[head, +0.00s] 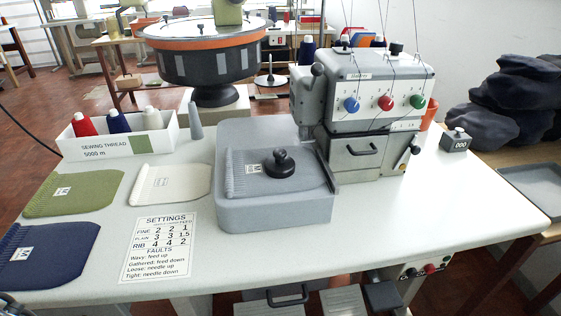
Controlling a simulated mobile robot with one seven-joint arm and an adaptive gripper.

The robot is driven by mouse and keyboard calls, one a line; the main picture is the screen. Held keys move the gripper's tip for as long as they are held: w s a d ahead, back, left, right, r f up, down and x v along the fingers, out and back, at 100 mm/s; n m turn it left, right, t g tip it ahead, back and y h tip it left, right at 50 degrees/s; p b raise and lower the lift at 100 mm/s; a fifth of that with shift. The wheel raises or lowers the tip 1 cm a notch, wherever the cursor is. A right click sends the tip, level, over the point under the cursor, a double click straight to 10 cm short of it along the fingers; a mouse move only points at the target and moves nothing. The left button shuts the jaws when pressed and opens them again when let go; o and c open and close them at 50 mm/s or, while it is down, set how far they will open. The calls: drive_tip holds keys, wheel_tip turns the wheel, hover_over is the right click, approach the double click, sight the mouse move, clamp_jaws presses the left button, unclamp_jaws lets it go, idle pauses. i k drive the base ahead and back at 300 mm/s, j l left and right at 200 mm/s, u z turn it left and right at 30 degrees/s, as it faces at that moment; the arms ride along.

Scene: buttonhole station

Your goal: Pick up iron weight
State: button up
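The iron weight (281,168) looks like a black round disc with a knob on top. It sits upright on a grey ribbed knit piece (245,183), which lies on the raised grey block (275,213) near the middle of the table. The weight is to the right of the knit piece's small white label. My gripper cannot be made out in the head view; only a small dark part shows at the bottom left corner, and I cannot tell what it is.
A grey machine (365,90) with coloured dials stands close behind and right of the block. A white thread box (115,140) stands at the left. Green (85,190), cream and navy knit pieces and a settings card (158,248) lie flat left of the block. The right table front is clear.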

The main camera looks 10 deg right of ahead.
sight(279, 166)
drive_tip(key=l+u, duration=0.15)
drive_tip(key=u, duration=0.2)
drive_tip(key=k+l+u, duration=0.1)
drive_tip(key=u, duration=0.25)
drive_tip(key=k+l+u, duration=0.1)
drive_tip(key=u, duration=0.25)
